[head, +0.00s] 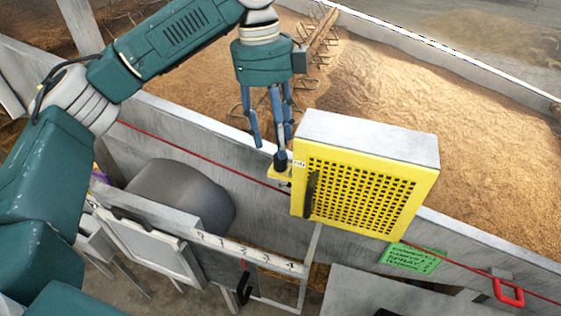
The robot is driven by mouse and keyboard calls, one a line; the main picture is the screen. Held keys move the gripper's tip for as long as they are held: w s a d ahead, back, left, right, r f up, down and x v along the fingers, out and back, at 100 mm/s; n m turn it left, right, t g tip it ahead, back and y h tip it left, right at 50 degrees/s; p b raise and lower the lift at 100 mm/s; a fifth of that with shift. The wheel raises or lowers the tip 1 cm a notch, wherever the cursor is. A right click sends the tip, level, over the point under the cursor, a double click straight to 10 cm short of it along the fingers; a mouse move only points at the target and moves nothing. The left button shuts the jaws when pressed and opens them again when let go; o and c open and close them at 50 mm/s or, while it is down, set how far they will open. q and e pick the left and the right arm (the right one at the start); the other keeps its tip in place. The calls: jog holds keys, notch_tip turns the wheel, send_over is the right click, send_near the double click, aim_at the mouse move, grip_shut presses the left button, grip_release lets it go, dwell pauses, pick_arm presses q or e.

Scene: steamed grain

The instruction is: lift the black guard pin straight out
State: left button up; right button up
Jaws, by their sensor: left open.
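The black guard pin (281,164) stands upright at a small yellow bracket (277,174), left of the yellow perforated guard (365,190). Only its dark knob shows clearly; its lower part is hidden. My left gripper (268,147) points down from above with its blue fingers apart and empty. Its right-hand fingers end close above the knob, and the left-hand finger hangs to the left of it. I cannot tell whether a finger touches the pin. My right gripper is not in view.
The grey-topped guard box stands at the wall of a trough (470,232) full of grain (420,110). A black handle (310,193) is on the guard's left side. A red cord (200,155) runs along the wall to a red handle (509,292). A green sign (412,259) hangs below.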

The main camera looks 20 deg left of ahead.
aim_at(280, 172)
pick_arm(q)
jog(key=shift+f, duration=0.3)
jog(key=f+p, duration=0.1)
jog(key=f, duration=0.1)
jog(key=d+f+p, duration=0.1)
jog(key=f, duration=0.1)
jog(key=shift+w+f, duration=0.15)
jog(key=shift+f, duration=0.25)
jog(key=shift+c, duration=1.3)
grip_shut()
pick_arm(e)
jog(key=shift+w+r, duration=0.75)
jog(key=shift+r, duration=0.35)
